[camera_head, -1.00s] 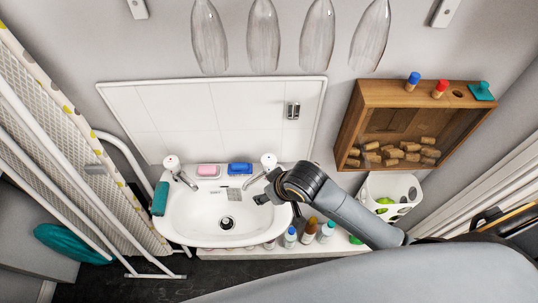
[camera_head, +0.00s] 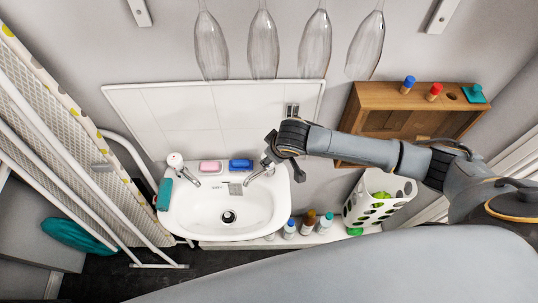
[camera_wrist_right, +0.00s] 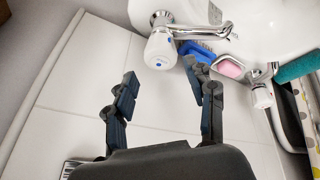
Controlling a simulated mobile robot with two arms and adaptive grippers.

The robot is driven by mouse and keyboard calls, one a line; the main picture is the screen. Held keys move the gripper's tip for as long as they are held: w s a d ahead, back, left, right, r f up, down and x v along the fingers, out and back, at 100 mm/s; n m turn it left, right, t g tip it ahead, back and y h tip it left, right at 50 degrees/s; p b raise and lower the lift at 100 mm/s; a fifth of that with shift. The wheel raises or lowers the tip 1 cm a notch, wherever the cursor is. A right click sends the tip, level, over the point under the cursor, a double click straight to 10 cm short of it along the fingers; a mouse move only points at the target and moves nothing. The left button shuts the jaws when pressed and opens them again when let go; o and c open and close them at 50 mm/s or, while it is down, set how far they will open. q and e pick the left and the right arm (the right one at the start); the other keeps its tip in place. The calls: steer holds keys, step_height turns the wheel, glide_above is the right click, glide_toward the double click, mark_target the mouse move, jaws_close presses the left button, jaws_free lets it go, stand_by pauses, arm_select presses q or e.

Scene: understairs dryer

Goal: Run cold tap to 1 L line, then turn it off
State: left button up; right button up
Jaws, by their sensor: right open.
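The cold tap (camera_wrist_right: 160,50) has a white knob with a blue dot and a chrome spout. In the wrist view its knob lies just beyond and between the fingertips of my right gripper (camera_wrist_right: 165,82), which is open and empty. In the head view my right gripper (camera_head: 280,158) is at the right tap, whose spout (camera_head: 261,172) shows; the gripper hides most of the knob. The white basin (camera_head: 190,222) has a dark drain at its bottom. No running water can be made out. I see no clear 1 L line. My left gripper is not in view.
A red-marked tap (camera_head: 175,160) stands at the left. A pink soap (camera_head: 209,167) and a blue item (camera_head: 240,165) lie on the rim between the taps. Bottles (camera_head: 308,222) and a white basket (camera_head: 367,212) stand to the right.

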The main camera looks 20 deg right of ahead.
steer(key=x, duration=0.7)
steer(key=shift+p, duration=0.35)
steer(key=c, duration=0.9)
steer(key=shift+o, duration=0.2)
